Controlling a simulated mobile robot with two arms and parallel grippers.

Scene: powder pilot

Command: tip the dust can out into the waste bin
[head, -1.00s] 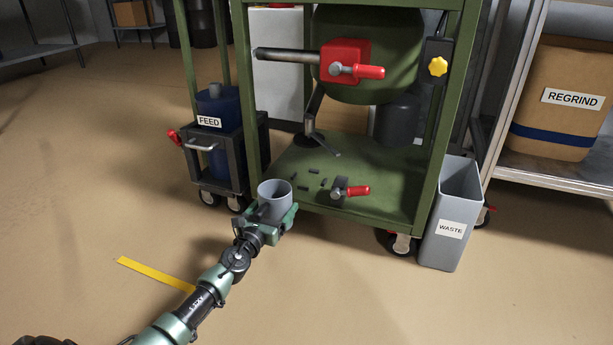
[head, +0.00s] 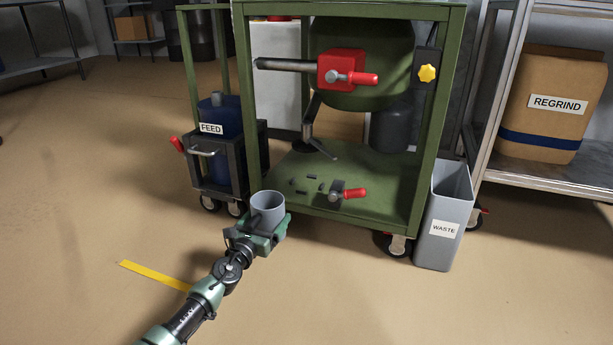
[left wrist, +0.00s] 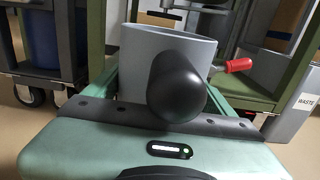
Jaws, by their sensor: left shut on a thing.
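The dust can (head: 267,208) is a grey open-topped cup. It is upright in my left gripper (head: 262,226), in front of the green cart's left front corner. In the left wrist view the can (left wrist: 150,50) stands between the jaws, with a black rounded handle (left wrist: 177,85) toward the camera. My left gripper is shut on it. The can's contents are hidden. The waste bin (head: 446,215) is a tall grey open-topped box labelled WASTE, on the floor by the cart's right front corner. The can is apart from it, well to its left. My right gripper is in no view.
The green cart (head: 300,203) stands between can and bin, with a red-handled clamp (head: 345,193) and several dark bits on its lower shelf. A FEED trolley (head: 235,165) stands left. A shelf with a REGRIND box (head: 540,130) stands right. The floor in front is clear.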

